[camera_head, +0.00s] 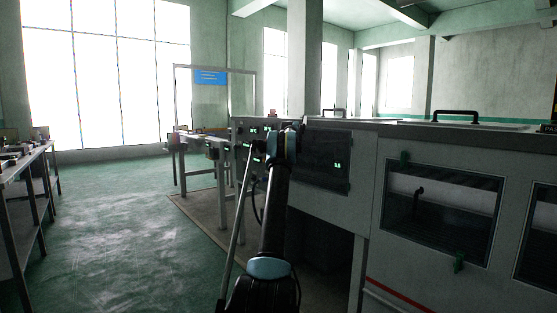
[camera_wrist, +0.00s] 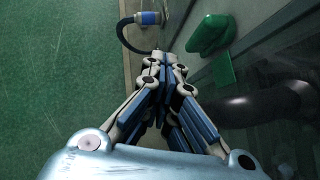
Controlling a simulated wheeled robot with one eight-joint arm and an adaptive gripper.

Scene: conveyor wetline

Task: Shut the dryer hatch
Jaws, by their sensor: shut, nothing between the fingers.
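A long grey machine (camera_head: 365,215) runs along the right in the head view. In the wrist view my gripper (camera_wrist: 166,62) is shut and empty. A green handle (camera_wrist: 208,34) and a green plate (camera_wrist: 220,76) are close to the right of the fingertips, apparently apart from them. My arm hides part of the machine front.
A black handle (camera_head: 457,115) stands on the machine's top. A dark control panel (camera_head: 320,160) is left of the window. A workbench (camera_head: 35,165) stands at the far left. The green floor (camera_head: 110,220) between bench and machine is clear.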

